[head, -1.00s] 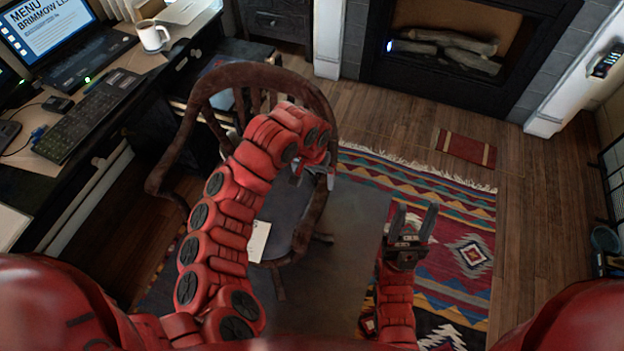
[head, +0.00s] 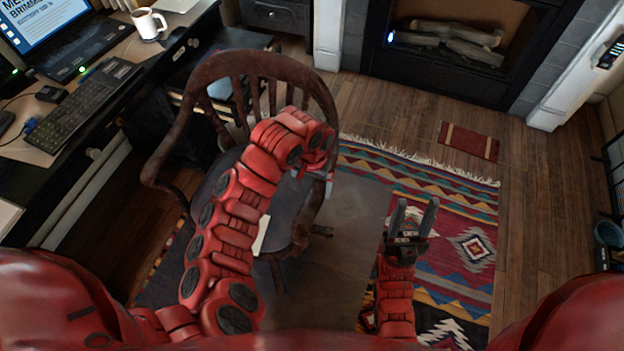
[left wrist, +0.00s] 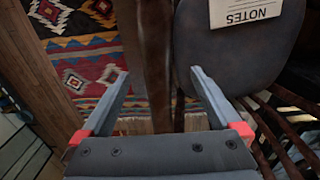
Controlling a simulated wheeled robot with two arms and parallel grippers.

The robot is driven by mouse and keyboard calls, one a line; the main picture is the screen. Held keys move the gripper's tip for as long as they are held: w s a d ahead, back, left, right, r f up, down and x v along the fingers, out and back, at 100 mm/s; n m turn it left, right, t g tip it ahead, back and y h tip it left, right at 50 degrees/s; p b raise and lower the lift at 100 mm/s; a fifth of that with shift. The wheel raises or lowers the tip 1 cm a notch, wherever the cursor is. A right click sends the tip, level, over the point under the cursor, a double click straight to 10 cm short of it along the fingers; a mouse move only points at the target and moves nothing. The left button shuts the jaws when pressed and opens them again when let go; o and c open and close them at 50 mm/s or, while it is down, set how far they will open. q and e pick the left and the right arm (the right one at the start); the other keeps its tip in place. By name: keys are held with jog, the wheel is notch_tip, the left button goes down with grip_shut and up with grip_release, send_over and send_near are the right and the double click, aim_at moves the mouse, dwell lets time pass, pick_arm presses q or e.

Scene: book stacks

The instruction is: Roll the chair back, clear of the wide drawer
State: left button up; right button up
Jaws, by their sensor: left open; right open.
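The dark brown wooden chair (head: 262,66) with a spindle back stands close by the desk. Its grey seat bears a pale card marked NOTES, which shows in the left wrist view (left wrist: 245,10). My left gripper (head: 314,179) is open at the chair's right-hand armrest. In the left wrist view the armrest (left wrist: 153,70) runs between the open fingers; I cannot tell whether they touch it. A dark drawer front (head: 105,152) with a pale knob is under the desktop; the chair partly hides the desk front.
The desk at left bears a keyboard (head: 75,115), laptop and white mug (head: 149,23). A patterned rug (head: 440,235) lies at right, with bare wood floor (head: 400,115) beyond it. A fireplace (head: 445,45) stands at the back.

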aim_at(312, 204)
pick_arm(q)
notch_tip(312, 204, down, 10)
jog(key=shift+f, duration=0.25)
dwell(0.3)
grip_shut()
dwell(0.4)
